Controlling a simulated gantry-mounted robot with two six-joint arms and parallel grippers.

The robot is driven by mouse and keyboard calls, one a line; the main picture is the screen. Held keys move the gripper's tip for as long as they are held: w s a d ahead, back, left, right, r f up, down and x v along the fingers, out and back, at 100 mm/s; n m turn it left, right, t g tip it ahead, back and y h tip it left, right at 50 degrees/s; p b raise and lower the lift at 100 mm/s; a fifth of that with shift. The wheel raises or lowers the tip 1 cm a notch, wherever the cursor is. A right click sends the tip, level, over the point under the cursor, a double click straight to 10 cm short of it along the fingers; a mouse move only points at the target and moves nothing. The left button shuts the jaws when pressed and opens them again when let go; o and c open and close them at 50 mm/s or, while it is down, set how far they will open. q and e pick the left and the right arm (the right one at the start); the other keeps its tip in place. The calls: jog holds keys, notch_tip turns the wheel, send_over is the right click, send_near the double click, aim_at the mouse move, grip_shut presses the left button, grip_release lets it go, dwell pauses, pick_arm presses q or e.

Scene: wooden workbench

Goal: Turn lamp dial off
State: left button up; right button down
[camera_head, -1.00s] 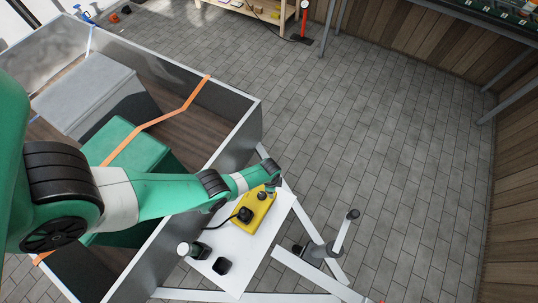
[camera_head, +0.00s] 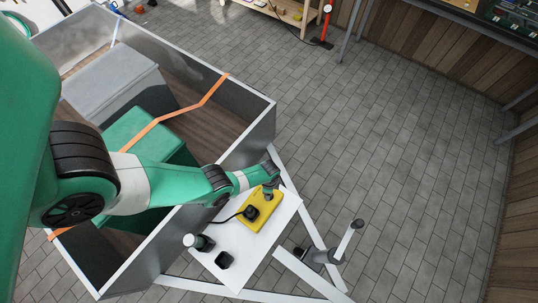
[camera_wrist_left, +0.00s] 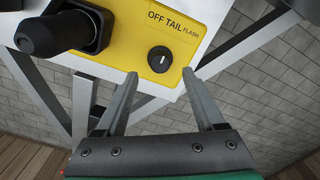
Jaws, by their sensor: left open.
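The lamp dial (camera_wrist_left: 160,59) is a small round black knob with a white pointer mark. It sits on a yellow box (camera_wrist_left: 115,62) under the printed words OFF, TAIL and FLASH. The mark stands about upright in the left wrist view. My left gripper (camera_wrist_left: 160,73) is open, its two fingers apart on either side of the dial's near side; contact cannot be told. In the head view, my left gripper (camera_head: 268,194) is over the far end of the yellow box (camera_head: 255,212), and the dial is too small to make out. My right gripper is not in view.
A black plug with a cable (camera_wrist_left: 60,35) sits on the box beside the dial. The box lies on a white board (camera_head: 232,245) with a dark cylinder (camera_head: 200,242) and a black cup (camera_head: 224,260). A metal-walled crate (camera_head: 245,135) stands to the left.

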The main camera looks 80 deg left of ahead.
pick_arm(q)
notch_tip(320, 180, down, 5)
jog(key=b, duration=0.3)
jog(key=shift+r, duration=0.1)
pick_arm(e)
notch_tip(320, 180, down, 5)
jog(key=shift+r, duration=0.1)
pick_arm(q)
jog(key=shift+c, duration=0.3)
grip_shut()
